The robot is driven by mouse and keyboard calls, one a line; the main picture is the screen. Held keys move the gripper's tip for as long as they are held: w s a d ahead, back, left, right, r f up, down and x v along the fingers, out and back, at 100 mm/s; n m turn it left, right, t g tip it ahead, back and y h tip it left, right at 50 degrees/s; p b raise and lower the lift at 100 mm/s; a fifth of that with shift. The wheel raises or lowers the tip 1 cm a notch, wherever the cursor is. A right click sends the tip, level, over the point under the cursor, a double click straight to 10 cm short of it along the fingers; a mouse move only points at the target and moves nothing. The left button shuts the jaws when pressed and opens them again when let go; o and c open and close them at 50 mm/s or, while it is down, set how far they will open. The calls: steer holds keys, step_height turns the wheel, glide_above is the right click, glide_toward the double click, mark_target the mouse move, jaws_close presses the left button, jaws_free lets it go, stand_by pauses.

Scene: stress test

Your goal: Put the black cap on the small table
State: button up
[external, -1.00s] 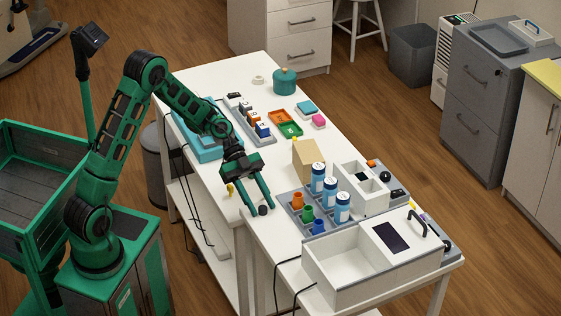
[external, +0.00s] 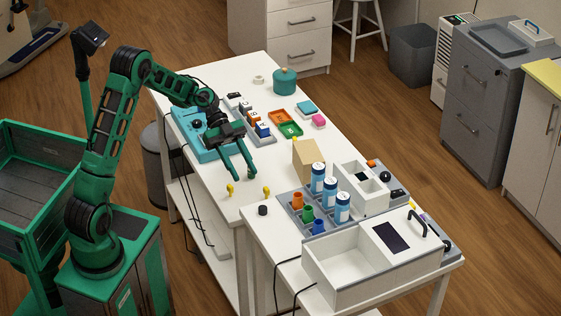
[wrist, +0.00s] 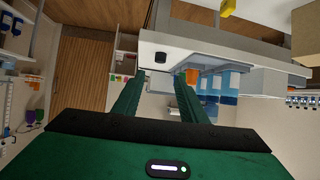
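The black cap (external: 263,210) is a short dark cylinder. It stands by itself on the near left corner of the white small table (external: 262,234), which adjoins the longer white table. The cap also shows in the wrist view (wrist: 161,56), ahead of the fingertips on a white surface. My gripper (external: 246,177) is open and empty, with its two green fingers spread. It is above the long table, back and to the left of the cap, and is not touching it. In the wrist view nothing is between the fingers (wrist: 158,79).
A grey rack (external: 289,216) with orange, green and blue cups and blue-white bottles stands right of the cap. An open white bin (external: 330,282) fills the small table's front. Two yellow pieces (external: 231,189) (external: 267,191) stand near the long table's end.

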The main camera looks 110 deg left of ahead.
steer(key=w+d, duration=0.1)
steer(key=d, duration=0.1)
steer(key=w+d+g, duration=0.1)
steer(key=w+d, duration=0.1)
steer(key=d, duration=0.1)
steer(key=w+d+r+g, duration=0.1)
steer(key=d, duration=0.1)
steer(key=shift+w+d+h, duration=0.2)
steer(key=shift+d+h, duration=0.1)
steer(key=shift+d, duration=0.05)
steer(key=w+d+g, duration=0.3)
steer(key=d+g, duration=0.1)
steer(key=d, duration=1.3)
steer(key=s+d+r+g+y, duration=0.1)
steer(key=s+d+g+y, duration=0.35)
steer(key=d, duration=0.95)
steer(key=s+d+y, duration=0.2)
steer(key=s+d, duration=0.2)
steer(key=s, duration=0.6)
steer(key=s+d+f+n+t+y, duration=0.1)
steer(key=s+d, duration=0.4)
steer(key=s, duration=0.6)
steer(key=shift+s+f+n+y, duration=0.15)
steer(key=shift+s+n+y, duration=0.15)
steer(key=shift+y, duration=0.15)
steer(key=shift+d, duration=0.1)
